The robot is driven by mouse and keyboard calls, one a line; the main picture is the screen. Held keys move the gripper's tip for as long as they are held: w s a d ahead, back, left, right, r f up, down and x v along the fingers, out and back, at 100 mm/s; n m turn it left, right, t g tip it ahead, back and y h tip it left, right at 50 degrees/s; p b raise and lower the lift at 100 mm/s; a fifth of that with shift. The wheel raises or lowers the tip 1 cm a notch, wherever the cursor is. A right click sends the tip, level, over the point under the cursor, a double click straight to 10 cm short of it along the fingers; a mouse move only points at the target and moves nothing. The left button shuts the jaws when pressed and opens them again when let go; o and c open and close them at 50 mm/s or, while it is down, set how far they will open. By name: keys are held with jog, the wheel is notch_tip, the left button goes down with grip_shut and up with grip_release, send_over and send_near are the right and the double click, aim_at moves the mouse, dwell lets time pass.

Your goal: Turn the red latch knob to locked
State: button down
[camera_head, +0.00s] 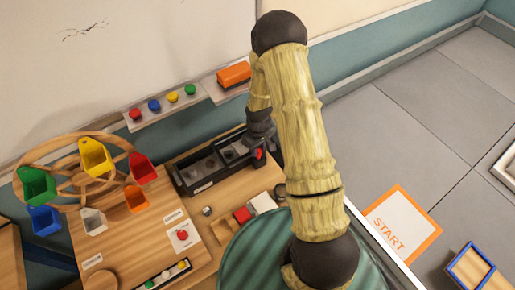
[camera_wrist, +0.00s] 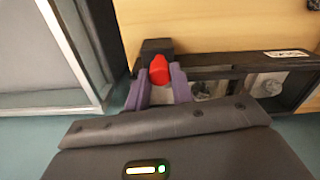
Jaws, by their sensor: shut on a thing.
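The red latch knob (camera_wrist: 159,70) sits at the end of a long black tray (camera_wrist: 225,70) in the wrist view. The knob looks like a narrow upright red grip on a black block. My gripper (camera_wrist: 158,88) is shut on the knob, with one purple finger on each side of it. In the head view the red knob (camera_head: 259,154) shows at the right end of the black tray (camera_head: 193,190), beside my arm. My fingertips are hard to make out there. I cannot tell the locked mark or the knob's exact angle.
The tray stands on a wooden table near the wall. A wheel with coloured buckets (camera_head: 97,158) stands at left. An orange eraser (camera_head: 234,74) rests on the ledge behind.

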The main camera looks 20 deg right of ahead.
aim_at(259, 150)
jog(key=m+b, duration=0.1)
jog(key=m, duration=0.2)
jog(key=shift+m, duration=0.4)
jog(key=c, duration=1.5)
grip_release()
jog(key=shift+s, duration=0.1)
notch_tip(259, 150, up, 18)
jog(key=b, duration=0.2)
jog(key=shift+f, duration=0.25)
